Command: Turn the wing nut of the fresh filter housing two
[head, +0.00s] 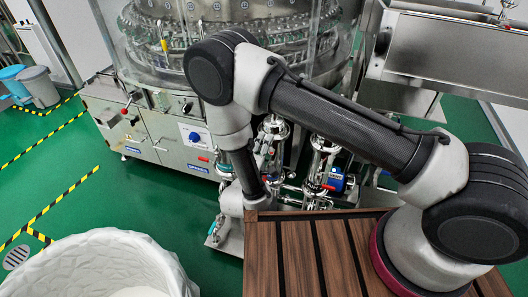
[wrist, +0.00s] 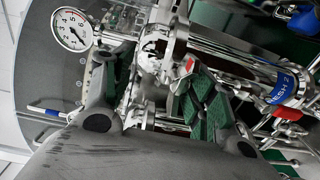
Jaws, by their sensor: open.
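The fresh filter housing two (wrist: 240,62) is a shiny steel cylinder lying across the upper right of the wrist view. Its blue label (wrist: 284,88) reads "FRESH 2". A steel clamp and fitting (wrist: 155,62) stands at its left end, between my fingers in the picture. I cannot clearly make out the wing nut there. My gripper (wrist: 160,88) is open, its green-padded fingers on either side of that fitting; contact cannot be told. In the head view two upright steel housings (head: 321,158) show behind my arm, and my arm hides the gripper.
A pressure gauge (wrist: 72,29) sits at the upper left of the wrist view. A red valve handle (wrist: 288,113) and a blue-ended lever (wrist: 48,111) are close by. The washer (head: 165,135) stands behind. A white bin (head: 95,262) is front left, with green floor between.

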